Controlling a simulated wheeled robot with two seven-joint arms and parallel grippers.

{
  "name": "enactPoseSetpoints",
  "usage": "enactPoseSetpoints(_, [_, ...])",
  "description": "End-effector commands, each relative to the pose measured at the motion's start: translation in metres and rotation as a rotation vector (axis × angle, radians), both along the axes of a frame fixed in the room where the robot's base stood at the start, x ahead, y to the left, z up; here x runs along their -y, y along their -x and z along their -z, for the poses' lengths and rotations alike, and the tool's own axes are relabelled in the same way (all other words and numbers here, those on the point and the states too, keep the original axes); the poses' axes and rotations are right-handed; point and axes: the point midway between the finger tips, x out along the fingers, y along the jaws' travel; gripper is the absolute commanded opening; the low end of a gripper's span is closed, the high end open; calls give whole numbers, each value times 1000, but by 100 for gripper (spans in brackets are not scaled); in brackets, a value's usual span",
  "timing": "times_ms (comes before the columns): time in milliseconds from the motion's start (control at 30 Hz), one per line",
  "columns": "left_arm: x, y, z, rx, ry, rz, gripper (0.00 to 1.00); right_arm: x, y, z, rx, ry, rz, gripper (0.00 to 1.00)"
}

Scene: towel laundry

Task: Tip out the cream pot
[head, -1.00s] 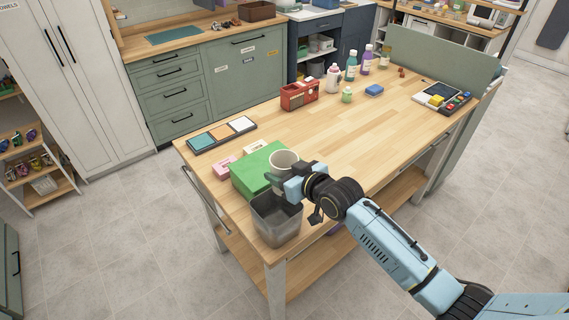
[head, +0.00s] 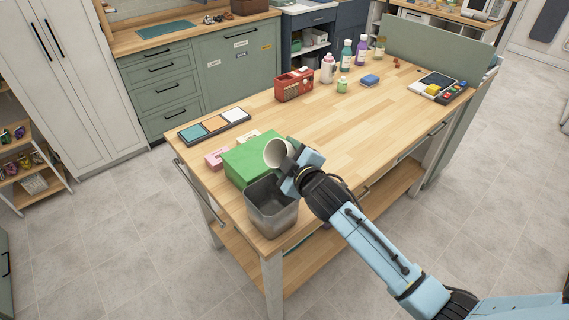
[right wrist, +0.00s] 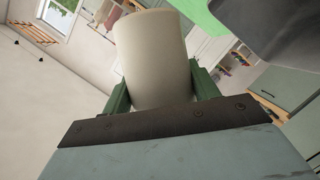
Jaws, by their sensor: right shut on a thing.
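The cream pot (head: 277,153) is held in the air by my right gripper (head: 287,167), tilted with its open mouth toward the left. In the right wrist view the cream pot (right wrist: 155,58) sits between the two green fingers of my right gripper (right wrist: 158,88), which are shut on it. The pot is above the green box (head: 240,163) and the back edge of the grey bin (head: 272,218), near the table's left end. I cannot see anything falling from the pot. My left gripper is not in view.
The wooden table (head: 335,130) has free room in its middle.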

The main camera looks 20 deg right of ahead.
Motion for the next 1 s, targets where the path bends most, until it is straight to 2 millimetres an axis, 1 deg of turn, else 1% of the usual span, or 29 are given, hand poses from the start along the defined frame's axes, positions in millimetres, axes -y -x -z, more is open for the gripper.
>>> enactPoseSetpoints(33, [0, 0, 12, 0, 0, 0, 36, 0, 0, 5, 17, 33, 0, 28])
enactPoseSetpoints(167, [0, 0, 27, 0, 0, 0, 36, 1, 0, 7, 53, 124, 0, 28])
enactPoseSetpoints(500, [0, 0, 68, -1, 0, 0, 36, -3, 1, 23, 187, 468, 0, 28])
enactPoseSetpoints(700, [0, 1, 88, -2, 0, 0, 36, -7, 2, 29, 253, 639, 0, 28])
enactPoseSetpoints(867, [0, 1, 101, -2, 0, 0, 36, -10, 3, 32, 297, 745, 0, 28])
enactPoseSetpoints(1000, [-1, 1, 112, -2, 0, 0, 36, -16, 6, 25, 371, 930, 0, 28])
